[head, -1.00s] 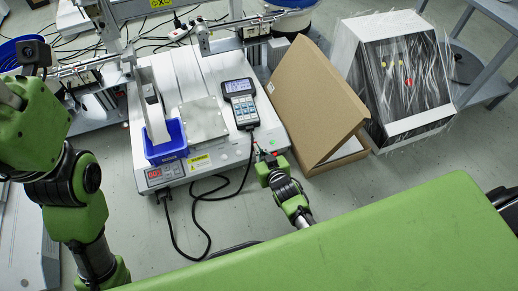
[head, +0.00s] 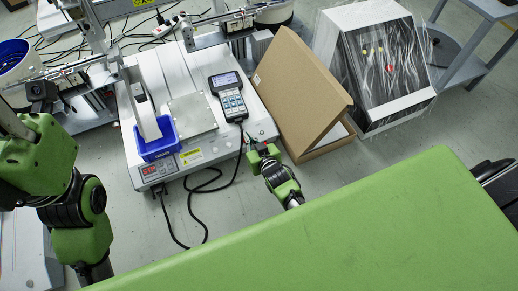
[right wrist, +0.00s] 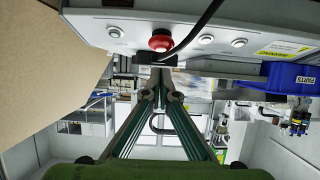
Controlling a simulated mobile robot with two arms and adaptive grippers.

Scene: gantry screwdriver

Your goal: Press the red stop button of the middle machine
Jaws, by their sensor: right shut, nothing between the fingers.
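The middle machine (head: 204,98) is a white bench unit with a grey plate, a blue bin (head: 158,143) and a keypad on top. Its red stop button (right wrist: 161,41) shows in the right wrist view on the front panel, between silver buttons. My right gripper (right wrist: 157,60) is shut and empty, its fingertips just under the button in that picture; I cannot tell whether they touch it. In the head view my right gripper (head: 252,145) is at the machine's front right corner and the button is not clear. My left arm shows at the left; its fingers do not.
A black cable hangs from the keypad (head: 228,96) and crosses the panel close to my right gripper. An open cardboard box (head: 300,90) stands close on the right, with a plastic-wrapped cabinet (head: 410,104) beyond it.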

